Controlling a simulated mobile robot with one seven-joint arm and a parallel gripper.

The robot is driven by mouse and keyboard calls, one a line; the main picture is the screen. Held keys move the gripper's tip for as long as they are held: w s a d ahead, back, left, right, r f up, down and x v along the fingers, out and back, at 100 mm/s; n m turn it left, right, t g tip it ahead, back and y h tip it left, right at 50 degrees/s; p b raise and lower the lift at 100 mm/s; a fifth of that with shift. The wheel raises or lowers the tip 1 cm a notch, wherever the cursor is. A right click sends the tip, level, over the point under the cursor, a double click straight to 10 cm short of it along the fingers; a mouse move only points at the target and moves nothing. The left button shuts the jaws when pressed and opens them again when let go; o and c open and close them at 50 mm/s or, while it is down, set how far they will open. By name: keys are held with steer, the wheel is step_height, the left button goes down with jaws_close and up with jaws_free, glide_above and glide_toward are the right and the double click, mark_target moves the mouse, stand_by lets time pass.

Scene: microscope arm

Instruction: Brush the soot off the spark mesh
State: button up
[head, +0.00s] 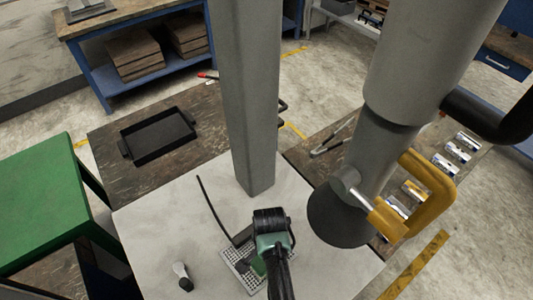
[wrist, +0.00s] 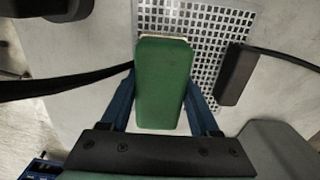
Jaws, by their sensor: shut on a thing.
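The spark mesh is a pale metal plate with rows of square holes (wrist: 215,30); in the head view it lies on the light grey worktop (head: 228,255), partly hidden by my arm. My gripper (wrist: 160,105) has its two blue fingers shut on the sides of a green brush (wrist: 163,85). The brush's pale bristle edge shows at its far end, over the near left part of the mesh. I cannot tell whether the bristles touch it. In the head view the green brush (head: 258,267) is small beside my gripper (head: 261,258). No soot can be made out.
A dark block with a thin black rod (wrist: 235,72) is close to the mesh's right in the wrist view. A grey column (head: 255,100) and a large grey arm with a yellow clamp (head: 435,185) rise nearby. A small black-and-white object (head: 182,275) stands left; worktop around it is clear.

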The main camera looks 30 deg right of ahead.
steer(key=shift+w+d, duration=0.1)
steer(key=shift+d, duration=0.75)
steer(key=shift+a, duration=0.15)
steer(key=shift+s+a+f+p, duration=0.1)
steer(key=shift+a+p, duration=0.1)
steer(key=shift+a, duration=0.4)
steer(key=shift+s+a+f+p, duration=0.1)
steer(key=shift+a+p, duration=0.05)
steer(key=shift+a, duration=0.4)
steer(key=shift+a, duration=0.1)
steer(key=shift+s+a+r+p, duration=0.1)
steer(key=shift+s+a+p, duration=0.1)
steer(key=shift+a+p, duration=0.75)
steer(key=shift+a+b, duration=0.25)
steer(key=shift+b, duration=0.05)
